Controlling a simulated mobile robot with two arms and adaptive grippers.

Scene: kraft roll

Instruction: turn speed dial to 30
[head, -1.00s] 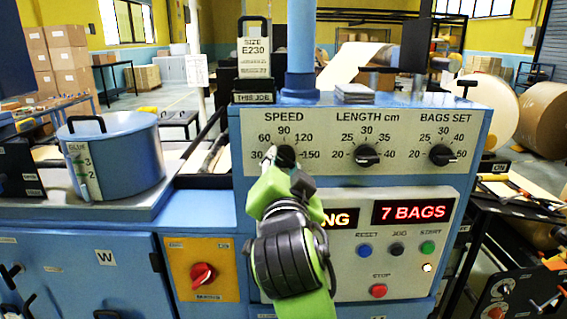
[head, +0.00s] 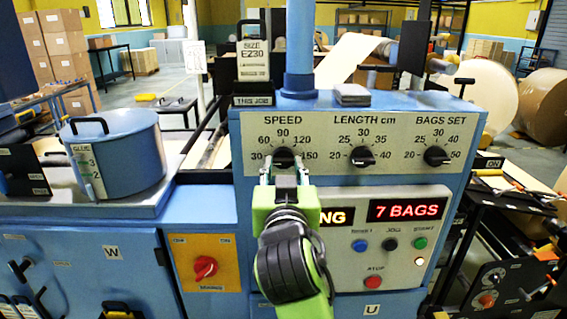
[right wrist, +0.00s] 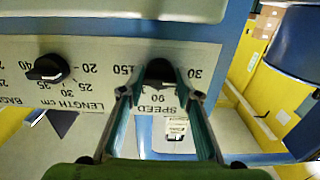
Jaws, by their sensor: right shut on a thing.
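The black SPEED dial (head: 283,156) sits on the pale upper panel of the blue machine, with marks from 30 at left over 90 at top to 150 at right. My right gripper (head: 284,171) comes from below, its fingers on both sides of the dial and shut on it. In the right wrist view, where the panel appears upside down, the dial (right wrist: 160,70) is between the two fingertips (right wrist: 160,86). Where its pointer stands I cannot tell. My left gripper is not in view.
The LENGTH dial (head: 362,157) and BAGS SET dial (head: 437,156) are to the right. Below are a red display reading 7 BAGS (head: 407,210), several push buttons and a red STOP button (head: 373,282). A red mains switch (head: 205,267) is at lower left. A blue glue pot (head: 118,155) stands left.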

